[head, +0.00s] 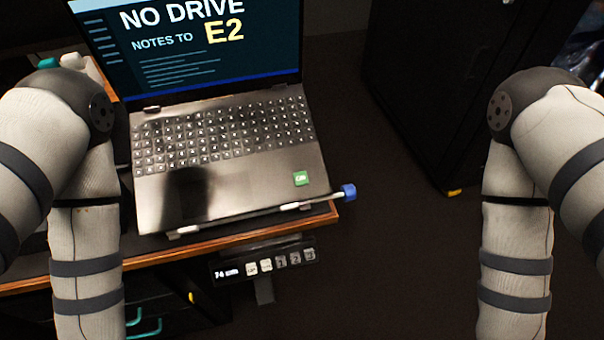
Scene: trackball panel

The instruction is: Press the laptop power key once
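An open laptop (232,190) stands on a wood-edged desk. Its lit screen (190,40) reads "NO DRIVE" and "NOTES TO E2". The dark keyboard (222,135) has pale key marks; I cannot tell which key is the power key. A dark shadow or patch lies on the palm rest's left part. My arms show at the left and right edges, both bent downward. Neither of my grippers is in view.
A control strip (265,264) with several small buttons hangs under the desk's front edge (325,220). A blue-ended rod (348,192) sticks out at the laptop's front right corner. A black cabinet (440,90) stands at right. Dark floor (390,240) lies clear between.

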